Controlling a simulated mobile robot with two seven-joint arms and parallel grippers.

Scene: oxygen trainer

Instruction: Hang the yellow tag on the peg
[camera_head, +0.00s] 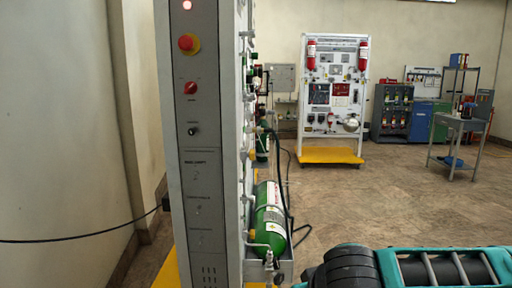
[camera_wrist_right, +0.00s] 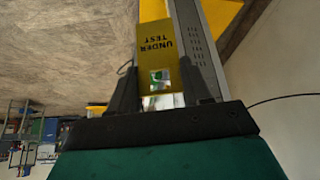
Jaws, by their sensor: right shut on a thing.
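The yellow tag (camera_wrist_right: 157,50) reads "UNDER TEST" upside down in the right wrist view. A small square area with pale and green colours shows near its gripper end; I cannot tell if it is a hole. My right gripper (camera_wrist_right: 158,88) is shut on the tag, with a dark finger on each side. The tag does not show in the head view. The grey trainer panel (camera_head: 203,130) stands upright in the head view, with small knobs and fittings on its face. I cannot tell which of them, if any, is the peg. My left gripper is in neither view.
A red emergency button (camera_head: 188,43) sits high on the panel. A green cylinder (camera_head: 270,220) lies on the panel's right side, with hoses beside it. A black cable (camera_head: 80,237) runs from the panel to the left. Open floor (camera_head: 350,195) lies to the right.

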